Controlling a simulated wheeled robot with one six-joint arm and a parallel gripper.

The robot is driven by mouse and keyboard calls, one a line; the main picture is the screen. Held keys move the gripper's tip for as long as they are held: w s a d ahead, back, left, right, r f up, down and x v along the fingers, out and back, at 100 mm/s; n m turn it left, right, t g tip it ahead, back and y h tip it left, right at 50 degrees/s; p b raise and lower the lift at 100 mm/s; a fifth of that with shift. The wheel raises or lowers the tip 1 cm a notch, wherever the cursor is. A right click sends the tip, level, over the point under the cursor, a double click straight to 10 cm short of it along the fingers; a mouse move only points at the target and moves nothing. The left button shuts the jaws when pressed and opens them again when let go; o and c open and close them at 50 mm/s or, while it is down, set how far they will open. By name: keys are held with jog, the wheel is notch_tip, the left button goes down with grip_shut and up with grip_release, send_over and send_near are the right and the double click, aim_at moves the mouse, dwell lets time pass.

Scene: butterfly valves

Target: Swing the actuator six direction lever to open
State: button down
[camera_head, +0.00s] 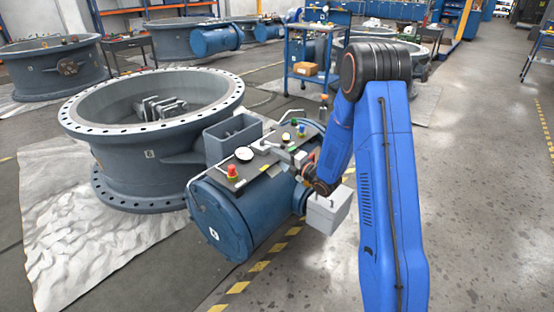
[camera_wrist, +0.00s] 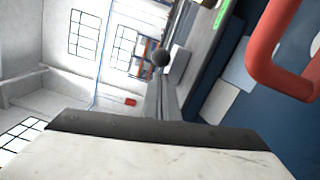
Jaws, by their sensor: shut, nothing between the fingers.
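The blue cylindrical actuator (camera_head: 225,222) lies beside a grey-blue butterfly valve in the head view; its end label is too small to read surely. Its top panel (camera_head: 232,160) carries a red button, gauges and small coloured buttons. In the wrist view a grey lever (camera_wrist: 164,95) with a black ball knob (camera_wrist: 160,57) stands near the middle; I cannot tell its marked position. My gripper (camera_head: 299,158) is at the panel's right end, shut and empty, its tips partly hidden. I cannot tell whether it touches the lever.
A thick red handle (camera_wrist: 262,55) is close at the right of the wrist view. The valve's bolted ring (camera_head: 130,165) stands left of the actuator. A light grey box (camera_head: 327,212) is below my wrist. Open floor (camera_head: 480,190) lies to the right.

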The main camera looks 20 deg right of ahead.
jog(key=shift+w+d+r, duration=0.1)
jog(key=shift+w+d, duration=0.3)
jog(key=shift+w, duration=0.05)
jog(key=shift+w+d, duration=0.4)
jog(key=shift+d, duration=0.3)
jog(key=shift+a, duration=0.1)
